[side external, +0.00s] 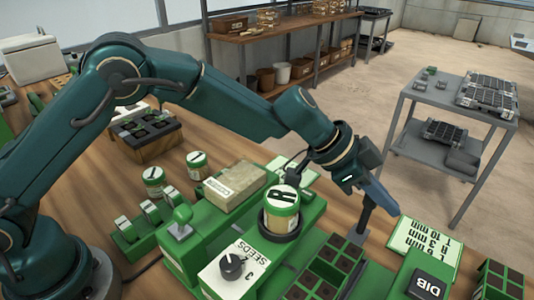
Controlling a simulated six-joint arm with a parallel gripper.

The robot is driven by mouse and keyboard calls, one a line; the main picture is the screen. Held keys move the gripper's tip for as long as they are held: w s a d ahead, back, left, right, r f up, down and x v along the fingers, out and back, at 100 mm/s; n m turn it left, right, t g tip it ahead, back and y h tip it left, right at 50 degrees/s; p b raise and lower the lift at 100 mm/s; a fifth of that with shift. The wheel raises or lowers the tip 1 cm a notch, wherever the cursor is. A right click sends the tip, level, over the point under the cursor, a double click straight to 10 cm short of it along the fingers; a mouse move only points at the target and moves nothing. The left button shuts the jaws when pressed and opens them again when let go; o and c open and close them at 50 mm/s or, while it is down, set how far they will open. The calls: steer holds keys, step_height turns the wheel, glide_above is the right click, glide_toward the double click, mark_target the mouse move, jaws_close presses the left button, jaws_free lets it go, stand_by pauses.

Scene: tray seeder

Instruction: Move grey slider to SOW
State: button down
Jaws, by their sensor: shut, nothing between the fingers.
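My gripper (364,226) points down at the right side of the green seeder (312,228), its narrow dark fingers closed together with nothing seen between them. A small grey piece (354,238), which may be the grey slider, shows at the fingertips. I cannot tell whether the fingers touch it, and the gripper partly covers that area. No SOW marking can be read in this view. A jar marked R (282,208) stands in a dark ring on the seeder. A white SEEDS panel (235,270) with a black knob (232,264) is in front.
A green celled tray (330,254) lies below the gripper. A DIB block (428,284) and a green-and-white card (426,240) are to the right. A box (235,186), a green knob (182,214) and small jars (153,176) stand left. A grey cart (455,108) is beyond.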

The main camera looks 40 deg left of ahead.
steer(key=shift+s+a+f, duration=0.1)
steer(key=shift+a+f, duration=0.15)
steer(key=shift+a, duration=0.25)
steer(key=shift+a+f, duration=0.2)
steer(key=shift+a, duration=3.5)
steer(key=shift+r, duration=0.1)
step_height(320, 180, up, 7)
steer(key=d, duration=0.1)
steer(key=shift+r, duration=0.15)
